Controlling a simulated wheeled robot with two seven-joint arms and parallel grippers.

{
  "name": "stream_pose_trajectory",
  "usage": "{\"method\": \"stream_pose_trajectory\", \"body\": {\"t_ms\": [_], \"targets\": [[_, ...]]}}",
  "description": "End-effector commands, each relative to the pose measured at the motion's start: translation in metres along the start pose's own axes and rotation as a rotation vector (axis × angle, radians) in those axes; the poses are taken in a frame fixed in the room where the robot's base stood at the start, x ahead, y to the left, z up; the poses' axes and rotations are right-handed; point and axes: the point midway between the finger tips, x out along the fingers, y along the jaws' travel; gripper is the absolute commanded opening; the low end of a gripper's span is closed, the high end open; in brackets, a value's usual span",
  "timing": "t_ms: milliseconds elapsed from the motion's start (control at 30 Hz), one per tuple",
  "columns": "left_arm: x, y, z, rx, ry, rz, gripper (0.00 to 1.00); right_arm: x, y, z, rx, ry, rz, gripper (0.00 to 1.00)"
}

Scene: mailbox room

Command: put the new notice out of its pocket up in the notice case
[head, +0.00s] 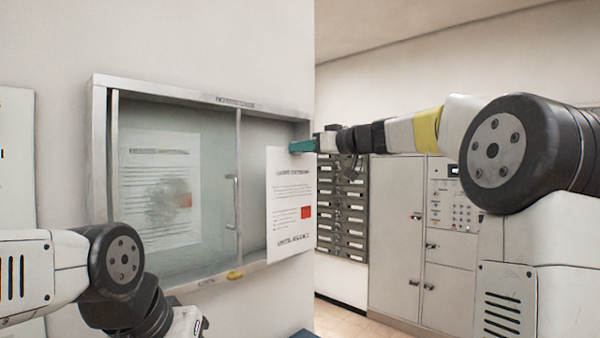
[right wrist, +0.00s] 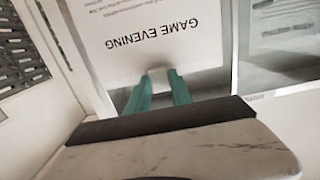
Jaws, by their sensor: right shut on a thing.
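The notice case (head: 101,150) hangs on the wall, metal-framed. Its glass pane with a handle (head: 231,205) covers the left half, and the right half is open. My right gripper (head: 303,146) is shut on the top edge of the new notice (head: 291,205), a white sheet with a red square. The sheet hangs upright in front of the open half, overlapping the frame's right side. In the right wrist view, the teal fingers (right wrist: 160,78) pinch the sheet (right wrist: 120,58) by its "GAME EVENING" heading. I cannot tell whether it touches the back panel. My left gripper is out of view.
Another notice (head: 158,190) with a grey picture is behind the glass. A small yellow thing (head: 235,275) is at the case's lower frame. Dark letter boxes (head: 345,210) and pale cabinets (head: 395,240) stand at the right. My left forearm is at the lower left.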

Motion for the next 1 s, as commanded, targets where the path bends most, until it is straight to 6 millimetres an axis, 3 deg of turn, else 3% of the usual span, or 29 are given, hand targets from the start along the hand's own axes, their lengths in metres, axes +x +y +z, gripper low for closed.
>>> {"method": "stream_pose_trajectory", "body": {"t_ms": [267,1000], "targets": [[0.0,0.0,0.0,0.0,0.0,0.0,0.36,0.008,0.0,-0.007,0.002,-0.003,0.009,0.0],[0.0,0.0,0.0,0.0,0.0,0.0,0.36,0.08,-0.001,-0.011,0.003,-0.002,0.006,0.0]]}}
